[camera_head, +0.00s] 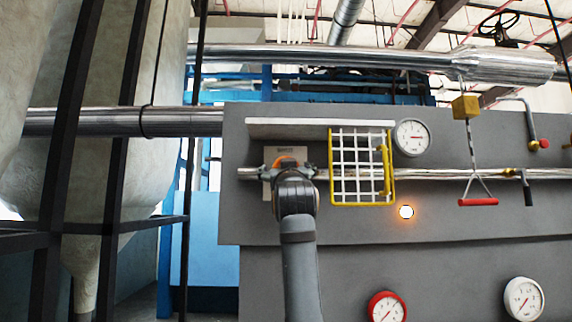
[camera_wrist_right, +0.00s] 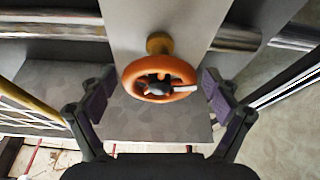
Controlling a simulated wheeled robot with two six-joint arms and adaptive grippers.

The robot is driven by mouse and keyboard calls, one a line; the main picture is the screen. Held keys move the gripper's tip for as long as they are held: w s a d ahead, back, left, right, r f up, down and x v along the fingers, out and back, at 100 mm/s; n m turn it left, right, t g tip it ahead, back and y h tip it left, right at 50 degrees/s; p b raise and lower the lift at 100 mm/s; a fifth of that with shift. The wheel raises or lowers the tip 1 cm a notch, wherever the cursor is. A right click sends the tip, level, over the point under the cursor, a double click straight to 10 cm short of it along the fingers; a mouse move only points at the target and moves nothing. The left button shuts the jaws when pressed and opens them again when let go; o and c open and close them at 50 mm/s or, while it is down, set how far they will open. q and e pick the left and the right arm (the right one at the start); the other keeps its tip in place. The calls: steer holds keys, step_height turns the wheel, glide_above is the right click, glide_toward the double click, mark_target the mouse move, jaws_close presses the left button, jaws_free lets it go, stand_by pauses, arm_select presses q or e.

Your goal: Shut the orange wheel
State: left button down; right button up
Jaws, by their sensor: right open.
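The orange wheel (camera_wrist_right: 160,78) is a small round handwheel on a brass stem in front of a pale plate (camera_wrist_right: 165,22). In the right wrist view it lies between the two fingers of my right gripper (camera_wrist_right: 160,100), which are spread wide and show purple pads. No finger visibly touches the rim. In the head view only the top of the orange wheel (camera_head: 287,162) shows above my right arm, which hides the rest of it and most of the right gripper. My left gripper is in neither view.
A yellow-framed white grid guard (camera_head: 360,190) is close on the right of the wheel. A grey shelf (camera_head: 320,124) juts out above it, and a metal pipe (camera_head: 430,174) runs behind. A red pull handle (camera_head: 477,202) hangs farther right. A small lamp (camera_head: 406,212) glows below the guard.

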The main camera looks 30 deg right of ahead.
steer(key=shift+c, duration=0.4)
steer(key=c, duration=1.1)
